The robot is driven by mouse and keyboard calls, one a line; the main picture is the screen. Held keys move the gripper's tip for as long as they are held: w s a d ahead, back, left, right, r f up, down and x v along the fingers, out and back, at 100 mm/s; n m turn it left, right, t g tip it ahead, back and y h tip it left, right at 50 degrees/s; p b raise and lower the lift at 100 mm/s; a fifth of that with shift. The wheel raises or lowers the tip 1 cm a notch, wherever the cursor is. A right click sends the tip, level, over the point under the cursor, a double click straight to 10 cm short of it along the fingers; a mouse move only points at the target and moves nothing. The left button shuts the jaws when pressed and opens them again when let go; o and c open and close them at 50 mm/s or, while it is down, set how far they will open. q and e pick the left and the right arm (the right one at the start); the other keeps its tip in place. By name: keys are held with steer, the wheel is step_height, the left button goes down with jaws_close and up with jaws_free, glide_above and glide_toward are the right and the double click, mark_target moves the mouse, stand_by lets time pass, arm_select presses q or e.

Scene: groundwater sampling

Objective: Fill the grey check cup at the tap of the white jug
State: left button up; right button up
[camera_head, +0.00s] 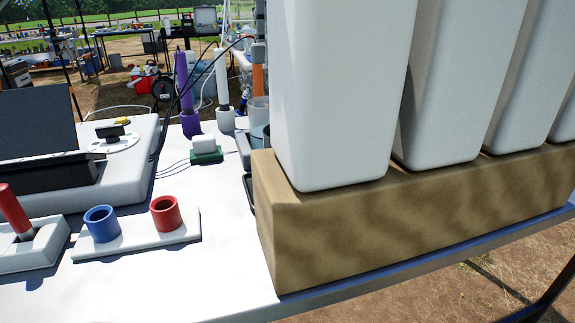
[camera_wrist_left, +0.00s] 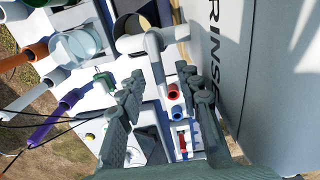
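In the left wrist view the white jug (camera_wrist_left: 232,60) fills the right side, with dark lettering that reads in part "RINS". A grey bent tap (camera_wrist_left: 153,43) sticks out from it. My left gripper (camera_wrist_left: 160,85) is open, its dark fingers apart, with the tap in view just beyond the fingertips and nothing held between them. A dark grey rounded vessel (camera_wrist_left: 128,26) shows partly behind the tap; I cannot tell whether it is the check cup. In the head view large white jugs (camera_head: 340,90) stand on a brown block. Neither gripper shows there.
The brown block (camera_head: 330,240) stands at the table's right edge. The white table (camera_head: 225,270) is bare at front centre. A blue cup (camera_head: 102,224) and a red cup (camera_head: 166,213) stand in a white holder. A purple tube (camera_head: 183,75) and thin cables are further back.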

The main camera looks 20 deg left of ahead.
arm_select(q)
jaws_close()
steer(key=shift+r+p, duration=0.15)
steer(key=shift+p, duration=0.2)
steer(key=m, duration=0.1)
steer(key=w+m+p, duration=0.1)
steer(key=m, duration=0.1)
steer(key=m+p, duration=0.1)
steer(key=m, duration=0.1)
steer(key=shift+w+a, duration=0.25)
steer(key=shift+a, duration=0.05)
